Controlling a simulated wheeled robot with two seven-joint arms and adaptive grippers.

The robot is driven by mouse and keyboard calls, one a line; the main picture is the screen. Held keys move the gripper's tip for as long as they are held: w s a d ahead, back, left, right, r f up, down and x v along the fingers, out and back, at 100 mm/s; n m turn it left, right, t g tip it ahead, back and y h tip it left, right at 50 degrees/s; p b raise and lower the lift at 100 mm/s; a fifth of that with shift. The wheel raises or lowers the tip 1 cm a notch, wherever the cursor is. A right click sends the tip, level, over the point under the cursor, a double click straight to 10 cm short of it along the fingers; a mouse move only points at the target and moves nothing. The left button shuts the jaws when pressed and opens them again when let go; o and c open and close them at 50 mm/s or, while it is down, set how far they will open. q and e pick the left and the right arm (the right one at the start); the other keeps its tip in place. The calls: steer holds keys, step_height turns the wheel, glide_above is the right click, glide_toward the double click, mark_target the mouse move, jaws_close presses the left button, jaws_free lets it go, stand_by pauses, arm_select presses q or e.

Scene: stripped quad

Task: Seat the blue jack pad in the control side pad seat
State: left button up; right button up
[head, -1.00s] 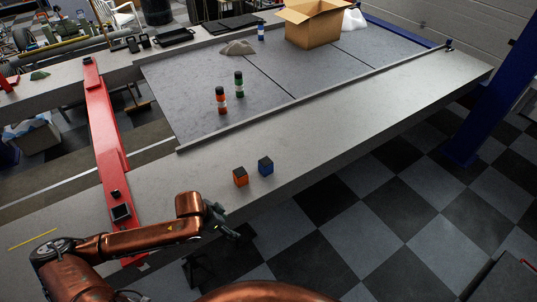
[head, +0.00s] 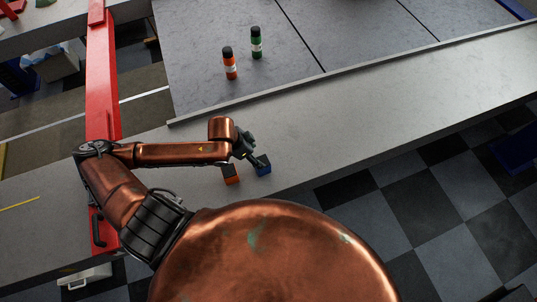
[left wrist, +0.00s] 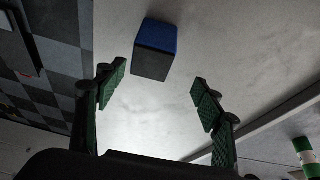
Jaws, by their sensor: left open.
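The blue jack pad (head: 264,166), a small blue block with a black face, stands on the pale walkway near its front edge. In the left wrist view the blue pad (left wrist: 155,48) lies beyond the fingertips, roughly between their lines. My left gripper (head: 252,157) is right by the pad in the head view. Its fingers (left wrist: 156,82) are spread open with nothing between them. The red beam (head: 104,90) at the left is partly covered by my left arm. I cannot make out the control side pad seat for certain. My right gripper is out of view.
An orange block (head: 231,175) with a black top stands close left of the blue pad. An orange bottle (head: 229,63) and a green bottle (head: 256,42) stand on the grey deck beyond a raised rail (head: 300,82). The walkway to the right is clear.

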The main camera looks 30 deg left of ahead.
mark_target(262, 161)
arm_select(q)
steer(key=shift+s+d+f, duration=0.7)
steer(key=shift+s+f, duration=0.15)
steer(key=shift+f, duration=0.05)
steer(key=w+f, duration=0.2)
steer(key=shift+d+f+p, duration=0.4)
steer(key=shift+w+f, duration=0.75)
steer(key=shift+f, duration=0.05)
steer(key=shift+s+r, duration=0.25)
steer(key=shift+s, duration=0.5)
steer(key=shift+c, duration=0.6)
steer(key=shift+w+f, duration=0.1)
steer(key=shift+w, duration=0.3)
steer(key=c, duration=0.3)
steer(key=shift+c, duration=0.8)
steer(key=shift+s, duration=0.3)
steer(key=c, duration=0.3)
steer(key=shift+c, duration=0.9)
steer(key=shift+w, duration=0.25)
steer(key=c, duration=0.3)
steer(key=shift+s, duration=0.1)
steer(key=c, duration=0.3)
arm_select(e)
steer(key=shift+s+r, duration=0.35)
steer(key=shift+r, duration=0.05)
